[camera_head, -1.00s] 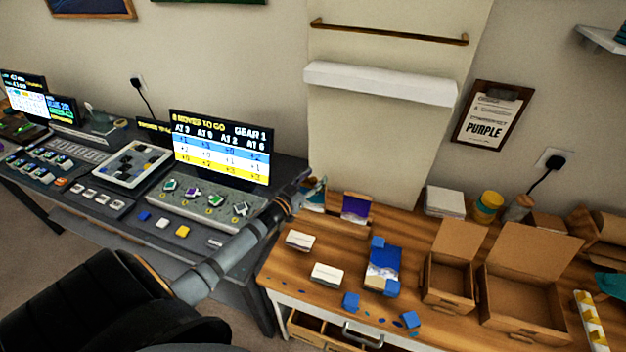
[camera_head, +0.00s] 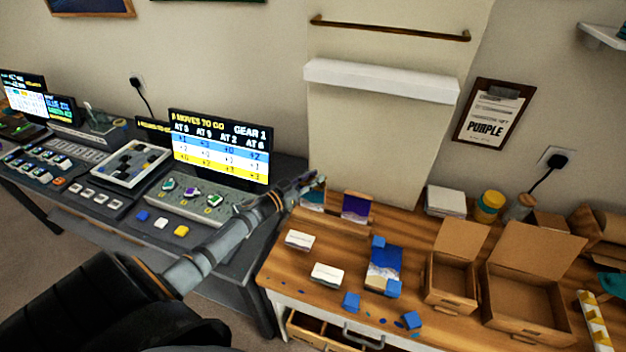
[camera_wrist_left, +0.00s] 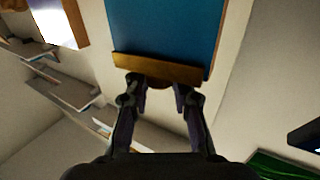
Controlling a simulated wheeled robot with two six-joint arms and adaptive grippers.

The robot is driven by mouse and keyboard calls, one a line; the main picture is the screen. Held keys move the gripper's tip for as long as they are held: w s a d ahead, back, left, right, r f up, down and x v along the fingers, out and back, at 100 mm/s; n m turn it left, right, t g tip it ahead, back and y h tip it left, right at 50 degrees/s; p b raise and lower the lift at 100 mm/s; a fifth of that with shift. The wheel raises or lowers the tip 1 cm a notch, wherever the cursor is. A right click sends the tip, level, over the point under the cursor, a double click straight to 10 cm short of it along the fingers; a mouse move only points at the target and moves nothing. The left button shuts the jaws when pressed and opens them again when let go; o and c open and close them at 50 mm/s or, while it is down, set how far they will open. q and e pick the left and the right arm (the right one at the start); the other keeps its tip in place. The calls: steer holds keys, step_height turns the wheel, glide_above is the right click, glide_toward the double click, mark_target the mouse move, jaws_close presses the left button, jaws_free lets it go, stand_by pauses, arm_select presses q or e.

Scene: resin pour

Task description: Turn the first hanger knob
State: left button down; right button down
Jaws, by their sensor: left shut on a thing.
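My left gripper (camera_head: 318,181) reaches over the back left of the wooden bench, at the first of two small upright hangers (camera_head: 312,200). In the left wrist view, this hanger shows as a blue panel (camera_wrist_left: 160,30) with a wooden bar (camera_wrist_left: 155,68) along its edge. The fingers (camera_wrist_left: 160,92) close in at that bar, on a small knob (camera_wrist_left: 159,84) that is mostly hidden between the fingertips. In the head view the knob is too small to make out. My right gripper is not in view.
A second hanger with a purple panel (camera_head: 356,207) stands just right. White blocks (camera_head: 299,240), blue cubes (camera_head: 351,301) and open cardboard boxes (camera_head: 521,285) lie on the bench (camera_head: 335,228). A console with a screen (camera_head: 220,146) stands left, beneath my left arm.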

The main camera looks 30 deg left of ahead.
arm_select(q)
steer(key=shift+m+g+h, duration=0.3)
steer(key=shift+m+h, duration=0.2)
steer(key=shift+h, duration=0.2)
steer(key=c, duration=1.1)
jaws_free()
steer(key=v, duration=1.2)
